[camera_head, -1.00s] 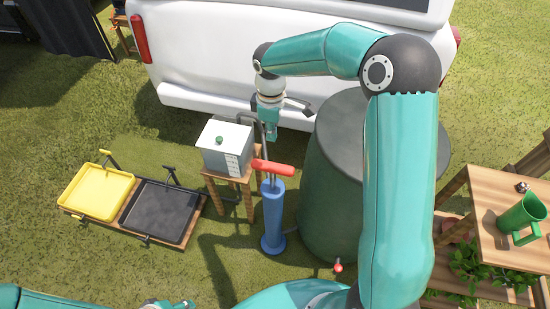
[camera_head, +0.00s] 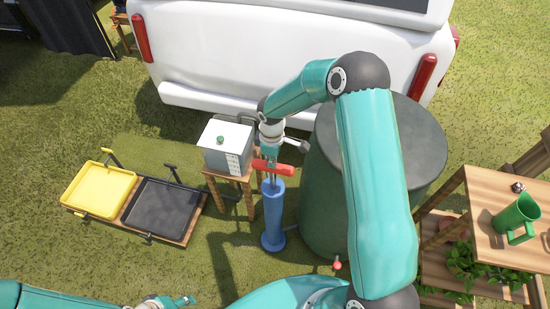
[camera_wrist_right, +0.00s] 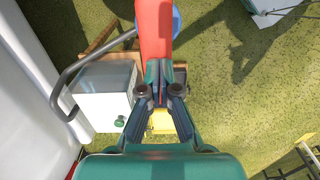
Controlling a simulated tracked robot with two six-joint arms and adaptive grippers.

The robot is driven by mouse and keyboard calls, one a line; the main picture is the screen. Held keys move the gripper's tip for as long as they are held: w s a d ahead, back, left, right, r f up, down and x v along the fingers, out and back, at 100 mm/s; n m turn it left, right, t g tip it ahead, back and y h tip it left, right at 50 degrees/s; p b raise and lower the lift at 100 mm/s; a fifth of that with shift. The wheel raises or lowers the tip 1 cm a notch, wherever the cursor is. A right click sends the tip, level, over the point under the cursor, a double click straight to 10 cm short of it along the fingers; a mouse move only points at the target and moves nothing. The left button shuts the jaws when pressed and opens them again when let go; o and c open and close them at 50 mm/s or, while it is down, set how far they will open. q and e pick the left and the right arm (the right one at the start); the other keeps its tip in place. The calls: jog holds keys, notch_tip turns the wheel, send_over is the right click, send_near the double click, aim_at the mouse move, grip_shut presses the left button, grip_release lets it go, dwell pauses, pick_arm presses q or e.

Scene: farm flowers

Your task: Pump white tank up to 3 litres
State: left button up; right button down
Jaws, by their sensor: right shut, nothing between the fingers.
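The white tank (camera_head: 225,136) stands on a small wooden stand, with a green knob on top and dark level marks on its side; no liquid level is readable. The tank also shows in the right wrist view (camera_wrist_right: 103,92). The blue pump (camera_head: 273,218) stands upright to its right, with its red handle (camera_head: 273,167) a little above the body. My right gripper (camera_head: 270,155) is shut and empty, right at the handle; in the right wrist view its fingertips (camera_wrist_right: 165,75) overlap the handle's end (camera_wrist_right: 156,28). My left gripper (camera_head: 182,301) is low in the head view, its jaws unclear.
A large dark green barrel (camera_head: 320,190) stands right of the pump, and a white vehicle (camera_head: 230,65) stands behind. Yellow (camera_head: 98,190) and black (camera_head: 160,208) trays lie left. A wooden shelf with a green jug (camera_head: 516,218) is at right. Grass is clear in front.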

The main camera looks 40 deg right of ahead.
aim_at(272, 170)
jog(key=shift+f, duration=0.15)
notch_tip(272, 170, down, 10)
jog(key=b, duration=0.8)
jog(key=shift+r+b, duration=0.2)
jog(key=shift+b, duration=0.1)
jog(key=shift+s+r, duration=0.1)
jog(key=shift+s, duration=0.05)
jog(key=shift+r+p, duration=0.2)
jog(key=shift+p, duration=0.1)
notch_tip(272, 170, up, 4)
jog(key=shift+r+p, duration=0.1)
jog(key=shift+p, duration=1.1)
notch_tip(272, 170, up, 10)
jog(key=shift+f+b, duration=0.1)
jog(key=shift+b, duration=0.45)
